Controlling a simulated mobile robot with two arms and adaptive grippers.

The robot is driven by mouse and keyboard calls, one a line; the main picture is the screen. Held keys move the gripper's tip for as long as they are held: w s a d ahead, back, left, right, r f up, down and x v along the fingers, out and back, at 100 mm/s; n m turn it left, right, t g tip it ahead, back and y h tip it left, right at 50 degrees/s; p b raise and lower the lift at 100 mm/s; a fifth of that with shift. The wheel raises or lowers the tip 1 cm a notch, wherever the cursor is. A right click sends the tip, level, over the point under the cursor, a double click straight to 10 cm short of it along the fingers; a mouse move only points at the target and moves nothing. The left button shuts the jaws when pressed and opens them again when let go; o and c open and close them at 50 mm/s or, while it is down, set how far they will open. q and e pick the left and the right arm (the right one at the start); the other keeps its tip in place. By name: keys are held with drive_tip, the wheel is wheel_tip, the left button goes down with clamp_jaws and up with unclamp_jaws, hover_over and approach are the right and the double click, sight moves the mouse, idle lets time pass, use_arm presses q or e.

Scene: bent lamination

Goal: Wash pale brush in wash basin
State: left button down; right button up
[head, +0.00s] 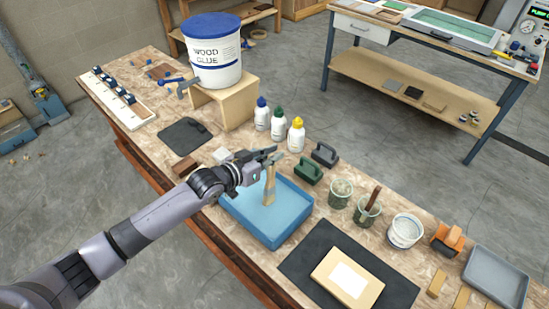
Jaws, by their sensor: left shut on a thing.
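The wash basin (284,235) is a blue rectangular tub on the workbench, near the middle of the head view. My left gripper (268,160) is over the basin's far part, shut on the pale brush (269,186). The brush hangs down from the fingers, roughly upright, with its lower end over or in the basin. I cannot tell whether that end touches the water. The top of the brush is partly hidden by the fingers. My right gripper is not in view.
Glue bottles (278,123) and two dark caddies (309,170) stand behind the basin. Right of it are jars (341,193), a white tub (405,231) and a black mat (304,262) with a board. A glue bucket (214,65) stands on a wooden stand (236,104).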

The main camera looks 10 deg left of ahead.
use_arm(q)
drive_tip(key=shift+w+a+r+p, duration=0.15)
drive_tip(key=shift+a+r+p, duration=0.15)
drive_tip(key=shift+r, duration=0.4)
drive_tip(key=shift+w+a+r+p, duration=0.25)
drive_tip(key=shift+r+p, duration=0.1)
drive_tip(key=shift+r, duration=0.3)
drive_tip(key=shift+w+a+r+p, duration=0.1)
drive_tip(key=shift+a+r+p, duration=0.2)
drive_tip(key=shift+r, duration=0.4)
wheel_tip(320, 180, up, 5)
drive_tip(key=p, duration=0.4)
